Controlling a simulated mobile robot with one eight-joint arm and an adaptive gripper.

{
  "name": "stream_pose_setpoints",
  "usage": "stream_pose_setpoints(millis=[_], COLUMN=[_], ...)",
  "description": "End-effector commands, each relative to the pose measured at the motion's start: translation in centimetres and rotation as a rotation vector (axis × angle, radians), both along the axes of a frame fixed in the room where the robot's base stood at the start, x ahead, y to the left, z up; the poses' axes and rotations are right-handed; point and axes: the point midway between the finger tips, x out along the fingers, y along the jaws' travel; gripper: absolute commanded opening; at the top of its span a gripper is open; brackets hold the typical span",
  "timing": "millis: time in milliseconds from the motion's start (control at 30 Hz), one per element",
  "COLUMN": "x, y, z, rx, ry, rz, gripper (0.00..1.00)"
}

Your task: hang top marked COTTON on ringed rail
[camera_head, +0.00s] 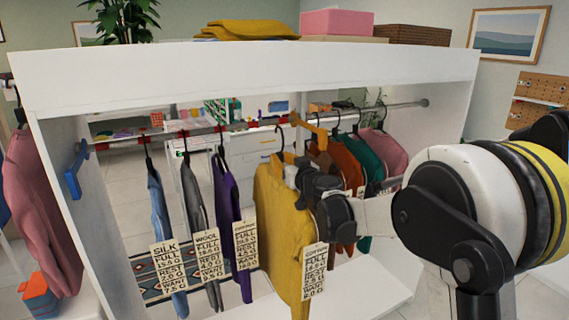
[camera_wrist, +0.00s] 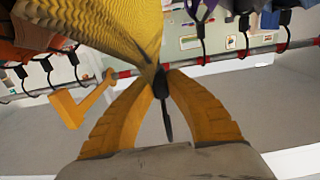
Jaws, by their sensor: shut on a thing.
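A yellow top (camera_head: 283,220) hangs from a black hanger, with a tag (camera_head: 314,270) whose heading looks like COTTON. My gripper (camera_head: 297,172) is shut on this hanger just above the top's shoulders; the wrist view shows the yellow fingers (camera_wrist: 160,82) meeting at its dark neck. The ringed rail (camera_head: 200,131) is the red-banded left stretch of the wardrobe's bar. The hanger's hook (camera_head: 279,136) overlaps the bar at the right end of the bands; I cannot tell whether it bears on it.
Blue (camera_head: 158,225), grey (camera_head: 195,220) and purple (camera_head: 229,215) tops with tags hang left of the yellow one. Rust, teal (camera_head: 370,160) and pink (camera_head: 388,150) tops hang right, beyond an orange arm (camera_head: 303,122) at the bar. A white top panel (camera_head: 240,75) lies above.

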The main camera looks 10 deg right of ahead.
Motion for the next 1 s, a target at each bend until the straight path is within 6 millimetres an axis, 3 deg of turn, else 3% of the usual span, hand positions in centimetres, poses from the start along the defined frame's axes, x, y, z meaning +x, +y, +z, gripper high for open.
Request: stream_pose_setpoints(millis=[1000], x=[9.7], y=[3.4], z=[0.0], rx=[0.000], ry=[0.000], rz=[0.000], gripper=[0.00])
